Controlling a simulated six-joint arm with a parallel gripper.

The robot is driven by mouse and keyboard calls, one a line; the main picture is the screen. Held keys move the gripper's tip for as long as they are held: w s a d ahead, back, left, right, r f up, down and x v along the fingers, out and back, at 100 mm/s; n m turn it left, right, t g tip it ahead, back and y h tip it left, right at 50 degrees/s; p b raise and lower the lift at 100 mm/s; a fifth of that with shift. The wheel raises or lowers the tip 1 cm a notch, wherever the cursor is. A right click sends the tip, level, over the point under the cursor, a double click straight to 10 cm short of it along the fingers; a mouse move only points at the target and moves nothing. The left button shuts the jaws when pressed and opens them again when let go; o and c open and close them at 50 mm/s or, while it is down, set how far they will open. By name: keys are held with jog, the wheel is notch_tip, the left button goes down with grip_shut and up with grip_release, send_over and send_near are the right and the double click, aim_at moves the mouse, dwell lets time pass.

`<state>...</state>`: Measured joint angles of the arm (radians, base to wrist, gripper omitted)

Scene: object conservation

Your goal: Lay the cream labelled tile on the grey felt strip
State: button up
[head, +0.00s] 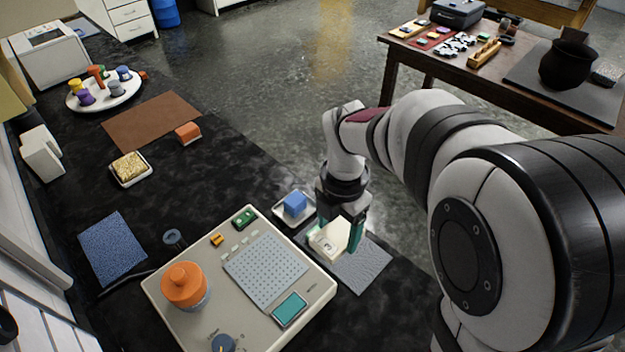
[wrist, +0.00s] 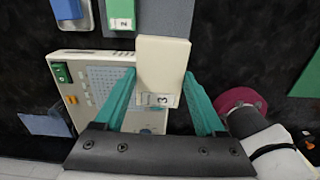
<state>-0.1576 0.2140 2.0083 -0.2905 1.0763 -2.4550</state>
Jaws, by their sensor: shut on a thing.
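The cream labelled tile (head: 330,237), marked 3, is between the teal fingers of my gripper (head: 339,232), which is shut on it. It also shows in the wrist view (wrist: 162,62), with its label at the end nearer the gripper. The grey felt strip (head: 362,272) lies on the black counter below the tile; part of it shows in the wrist view (wrist: 172,20). I cannot tell whether the tile touches the strip.
The counter right of the strip looks clear.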

jog(key=s+d+f, duration=0.1)
jog(key=d+f, duration=0.2)
jog(key=d, duration=0.5)
jog(key=s+d+f, duration=0.1)
jog(key=d+f, duration=0.1)
jog(key=d, duration=0.6)
send_over(358, 261)
jog(key=f, duration=0.7)
jog(key=shift+s+d+f, duration=0.1)
jog(key=shift+s+d, duration=0.05)
jog(key=shift+d, duration=0.1)
jog(key=shift+a+f, duration=0.2)
jog(key=shift+f, duration=1.9)
jog(key=shift+f, duration=0.1)
jog(key=o, duration=1.6)
